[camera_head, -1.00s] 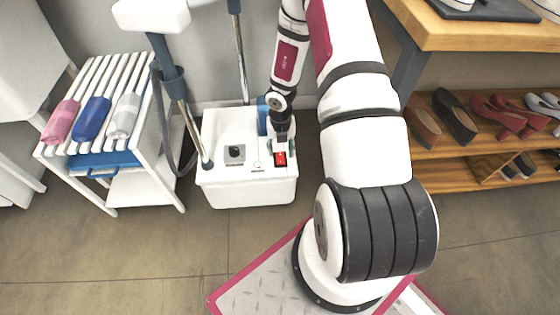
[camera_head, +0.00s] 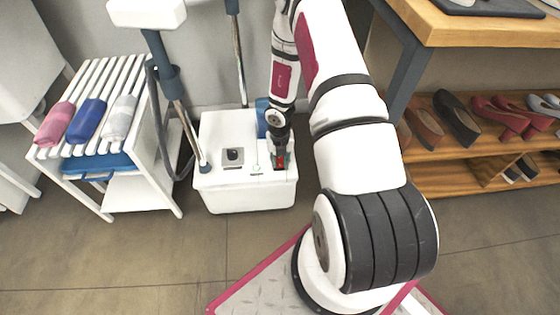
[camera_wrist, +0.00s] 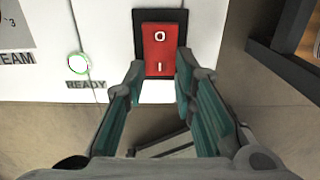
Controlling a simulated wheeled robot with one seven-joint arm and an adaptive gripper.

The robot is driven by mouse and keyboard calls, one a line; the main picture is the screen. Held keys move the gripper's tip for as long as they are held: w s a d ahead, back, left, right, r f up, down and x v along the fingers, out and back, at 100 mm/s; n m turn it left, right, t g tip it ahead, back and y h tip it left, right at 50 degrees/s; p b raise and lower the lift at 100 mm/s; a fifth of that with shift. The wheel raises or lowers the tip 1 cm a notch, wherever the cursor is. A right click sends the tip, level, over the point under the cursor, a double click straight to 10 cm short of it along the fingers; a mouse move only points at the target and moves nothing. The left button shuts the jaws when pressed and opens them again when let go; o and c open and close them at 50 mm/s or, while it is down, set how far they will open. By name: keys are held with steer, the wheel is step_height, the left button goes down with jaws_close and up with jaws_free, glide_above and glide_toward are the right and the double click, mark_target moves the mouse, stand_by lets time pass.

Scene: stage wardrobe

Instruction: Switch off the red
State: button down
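The red rocker switch (camera_wrist: 160,52) sits in a black frame on the white steamer base (camera_head: 225,190). It is marked O at its upper end and I at its lower end in the wrist view. In the head view the red switch (camera_head: 280,163) is partly hidden by my gripper (camera_head: 279,152). I cannot tell whether the fingertips touch the switch. Which end is pressed in is not clear.
A round lamp (camera_wrist: 78,65) labelled READY and a black knob (camera_head: 234,156) are left of the switch. A steamer pole (camera_head: 172,85) and hose rise at the left. A white rack (camera_head: 140,185) stands left, a wooden shoe shelf (camera_head: 440,180) right.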

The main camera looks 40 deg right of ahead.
steer(key=shift+w+r+g+y+p, duration=0.1)
steer(key=shift+g+y+p, duration=0.4)
steer(key=shift+p, duration=1.95)
steer(key=shift+d+p, duration=0.1)
steer(key=shift+p, duration=0.2)
steer(key=shift+w+g, duration=0.2)
steer(key=shift+g, duration=0.3)
steer(key=shift+d+y, duration=0.1)
steer(key=shift+y, duration=0.2)
steer(key=shift+w+r, duration=0.1)
steer(key=c, duration=1.3)
jaws_free()
steer(key=v, duration=1.2)
steer(key=shift+w, duration=0.2)
